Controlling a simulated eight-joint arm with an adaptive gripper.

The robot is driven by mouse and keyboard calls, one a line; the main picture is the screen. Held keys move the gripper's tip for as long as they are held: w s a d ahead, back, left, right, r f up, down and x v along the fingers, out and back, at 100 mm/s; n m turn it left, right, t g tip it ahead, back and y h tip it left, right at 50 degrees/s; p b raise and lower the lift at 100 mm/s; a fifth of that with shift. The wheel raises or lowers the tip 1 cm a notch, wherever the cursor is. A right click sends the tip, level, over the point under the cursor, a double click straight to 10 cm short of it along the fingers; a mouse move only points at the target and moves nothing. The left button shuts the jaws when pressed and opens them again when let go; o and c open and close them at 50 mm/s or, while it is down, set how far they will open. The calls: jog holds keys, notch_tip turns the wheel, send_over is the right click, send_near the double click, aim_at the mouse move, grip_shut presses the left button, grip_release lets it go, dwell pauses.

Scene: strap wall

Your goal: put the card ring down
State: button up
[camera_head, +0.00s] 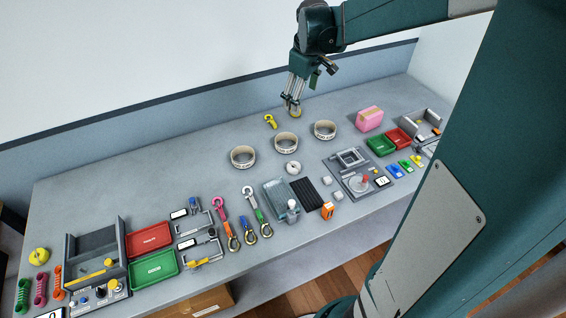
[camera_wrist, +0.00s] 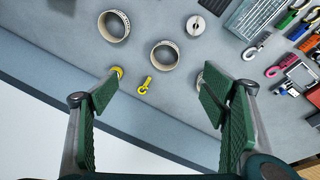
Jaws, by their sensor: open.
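Three beige card rings with dark print stand on the grey table: left (camera_head: 233,161), middle (camera_head: 276,145) and right (camera_head: 316,134). I cannot tell which one the task means. The right ring (camera_wrist: 103,33) and the middle ring (camera_wrist: 154,60) show in the wrist view; a pale edge behind a finger there seems to be the left one. My gripper (camera_head: 293,110) is open, near the table's back edge, behind the rings. In the wrist view my gripper (camera_wrist: 160,82) has nothing between its fingers but a view of the table below.
A yellow hook (camera_head: 270,122) lies near my gripper; another yellow piece, partly hidden, is by one fingertip. A white disc (camera_head: 292,169) lies in front of the rings. A pink block (camera_head: 369,118) stands to their right. Trays, clips and fixtures fill the front. The back left is clear.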

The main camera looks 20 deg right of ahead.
jog(key=s+a+r+m+t, duration=0.2)
jog(key=s+a+r, duration=0.3)
jog(key=s+a, duration=0.7)
jog(key=s+a+f+m+t, duration=0.1)
jog(key=s+a, duration=0.3)
jog(key=s, duration=0.3)
jog(key=s+a+f+m+t, duration=0.1)
jog(key=s+a, duration=0.3)
jog(key=s, duration=0.4)
jog(key=shift+f+m+t+y, duration=0.3)
jog(key=shift+m+t+y, duration=0.1)
jog(key=shift+m, duration=0.4)
